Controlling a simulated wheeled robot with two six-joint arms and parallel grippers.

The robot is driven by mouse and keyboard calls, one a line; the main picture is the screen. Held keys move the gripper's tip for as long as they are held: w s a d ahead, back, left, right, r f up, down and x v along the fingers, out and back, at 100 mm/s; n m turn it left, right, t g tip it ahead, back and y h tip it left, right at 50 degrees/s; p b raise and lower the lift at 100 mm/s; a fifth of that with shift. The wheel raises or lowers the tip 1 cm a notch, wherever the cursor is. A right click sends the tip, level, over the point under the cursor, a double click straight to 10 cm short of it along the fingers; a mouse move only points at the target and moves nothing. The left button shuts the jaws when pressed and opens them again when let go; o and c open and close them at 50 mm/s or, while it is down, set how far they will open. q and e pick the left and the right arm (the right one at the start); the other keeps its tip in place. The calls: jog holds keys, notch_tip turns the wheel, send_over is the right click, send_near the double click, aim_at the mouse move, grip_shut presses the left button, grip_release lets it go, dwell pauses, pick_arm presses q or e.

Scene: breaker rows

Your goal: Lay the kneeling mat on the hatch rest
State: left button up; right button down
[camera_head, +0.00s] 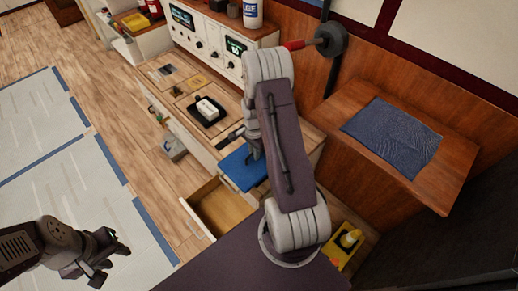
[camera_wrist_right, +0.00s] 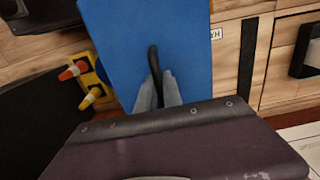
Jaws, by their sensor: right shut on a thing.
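The blue kneeling mat (camera_head: 240,168) hangs by the worktop's front right corner, above the open drawer, partly hidden by my right arm. It fills the upper middle of the right wrist view (camera_wrist_right: 145,35). My right gripper (camera_wrist_right: 158,88) is shut on the mat's black strap handle (camera_wrist_right: 153,62). In the head view the right gripper (camera_head: 253,143) is partly hidden by its arm. My left gripper (camera_head: 108,258) is open and empty over the floor at lower left. A wooden ledge (camera_head: 440,185) at right, perhaps the hatch rest, bears a flat dark blue cloth (camera_head: 393,137).
The pulled-out drawer (camera_head: 222,207) is empty. A black tray (camera_head: 198,113) holding white boxes lies on the worktop before the control panel (camera_head: 205,45). A yellow bin (camera_head: 347,243) with a bottle stands at lower right.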

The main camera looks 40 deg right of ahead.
jog(key=w+d+f, duration=0.1)
jog(key=d, duration=0.1)
jog(key=w+d+f+b, duration=0.1)
jog(key=d+f, duration=0.1)
jog(key=d, duration=0.1)
jog(key=w+d+f+b, duration=0.1)
jog(key=d+f, duration=0.1)
jog(key=shift+w+d+f, duration=0.25)
jog(key=shift+w+d, duration=0.05)
jog(key=shift+w, duration=0.05)
jog(key=shift+w+d, duration=0.15)
jog(key=shift+d, duration=0.2)
notch_tip(320, 180, down, 4)
jog(key=shift+r+b, duration=0.25)
jog(key=shift+b, duration=0.5)
jog(key=shift+f, duration=0.4)
jog(key=shift+r, duration=0.1)
